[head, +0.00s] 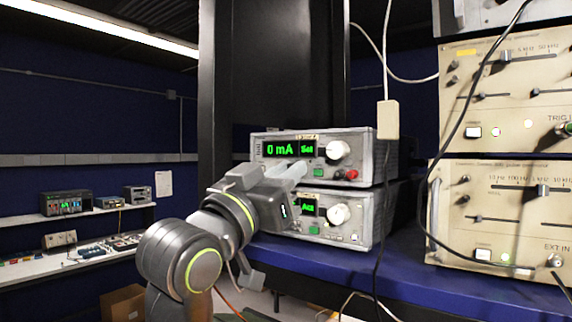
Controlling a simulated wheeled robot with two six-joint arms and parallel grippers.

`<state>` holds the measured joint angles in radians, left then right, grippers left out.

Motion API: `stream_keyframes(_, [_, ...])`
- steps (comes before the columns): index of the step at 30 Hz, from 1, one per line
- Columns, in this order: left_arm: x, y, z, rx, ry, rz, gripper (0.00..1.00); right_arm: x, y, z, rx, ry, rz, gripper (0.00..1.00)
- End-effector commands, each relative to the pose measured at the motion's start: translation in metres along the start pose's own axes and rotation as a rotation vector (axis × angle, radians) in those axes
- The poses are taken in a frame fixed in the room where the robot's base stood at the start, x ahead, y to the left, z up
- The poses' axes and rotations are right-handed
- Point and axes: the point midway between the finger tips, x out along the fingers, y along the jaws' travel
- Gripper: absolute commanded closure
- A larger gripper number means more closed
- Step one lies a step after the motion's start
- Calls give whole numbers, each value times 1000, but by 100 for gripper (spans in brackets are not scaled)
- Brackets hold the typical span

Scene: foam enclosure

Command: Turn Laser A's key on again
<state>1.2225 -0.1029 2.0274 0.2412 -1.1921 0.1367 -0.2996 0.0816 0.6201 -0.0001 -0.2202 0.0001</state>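Two laser driver boxes are stacked on the blue shelf. The upper box (365,152) has a green display (289,149) reading "0 mA" and "Set", a white knob (338,150), and a small tag on its top edge that is too small to read surely. The lower box (365,215) shows green text ending "Acs" and has a white knob (339,214). My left gripper (289,171) reaches in from the left, its pale fingers at the lower left of the upper box's front. They hide that part of the panel, and no key is visible. Finger opening and contact are unclear. My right gripper is out of view.
Beige instruments (500,215) with sliders stand stacked at the right. A black cable hangs in front of them, and a white cable with a beige block (387,119) hangs before the upper box. A black column rises behind. A bench (90,250) with small devices is at far left.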

Motion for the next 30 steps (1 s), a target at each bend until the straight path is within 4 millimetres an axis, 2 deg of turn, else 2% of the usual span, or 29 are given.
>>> stream_keyframes(7, [0,0,0,0,0,0,86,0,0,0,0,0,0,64])
stream_keyframes(10, [0,0,0,0,0,0,99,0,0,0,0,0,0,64])
stream_keyframes(11, [0,0,0,0,0,0,100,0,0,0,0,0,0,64])
stream_keyframes(22, [0,-1,1,25,1,7,100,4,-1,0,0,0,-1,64])
stream_keyframes(30, [-1,-2,2,154,3,59,100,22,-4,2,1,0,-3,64])
